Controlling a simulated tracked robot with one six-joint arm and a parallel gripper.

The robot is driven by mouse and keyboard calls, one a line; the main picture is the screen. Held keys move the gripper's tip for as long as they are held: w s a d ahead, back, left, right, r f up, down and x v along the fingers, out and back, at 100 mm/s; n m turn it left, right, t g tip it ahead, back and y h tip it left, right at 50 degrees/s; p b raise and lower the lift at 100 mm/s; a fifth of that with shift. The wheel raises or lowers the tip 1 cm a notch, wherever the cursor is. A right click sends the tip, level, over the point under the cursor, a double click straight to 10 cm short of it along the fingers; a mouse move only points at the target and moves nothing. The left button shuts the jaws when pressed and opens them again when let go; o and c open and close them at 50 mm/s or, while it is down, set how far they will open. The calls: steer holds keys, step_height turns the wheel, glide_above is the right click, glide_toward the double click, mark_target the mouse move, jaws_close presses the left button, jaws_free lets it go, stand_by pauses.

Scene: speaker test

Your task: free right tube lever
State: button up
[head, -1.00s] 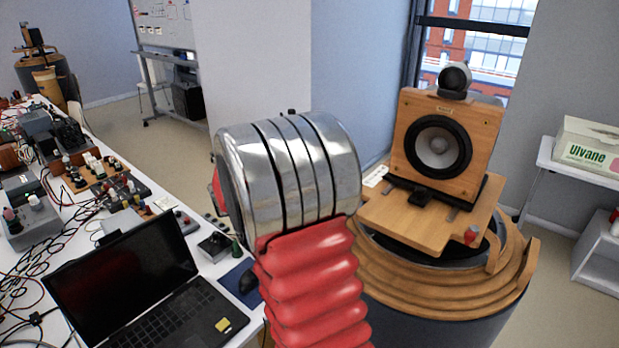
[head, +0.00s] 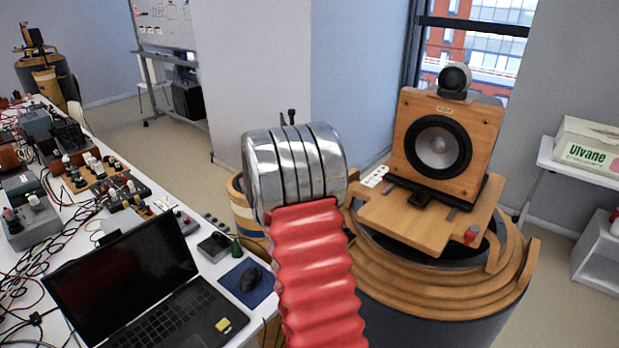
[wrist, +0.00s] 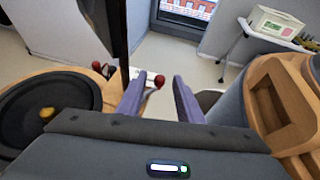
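In the wrist view my gripper (wrist: 158,79) has its two grey-purple fingers apart, with nothing held between them. A red ball-ended lever (wrist: 159,81) shows between and beyond the fingertips, nearer the left one; I cannot tell its distance. Which tube each belongs to is unclear. In the head view my arm's red sleeve and metal wrist hide the gripper and these levers.
A wooden speaker (head: 438,148) stands on a stepped round wooden base (head: 420,285), with a red knob (head: 471,234) at its platform's corner. Another round stand (head: 243,212) is partly behind my arm. A laptop (head: 120,275) and cluttered bench are left. A black disc (wrist: 48,108) is near my gripper's left.

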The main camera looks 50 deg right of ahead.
steer(key=shift+x, duration=1.55)
steer(key=shift+c, duration=0.5)
jaws_close()
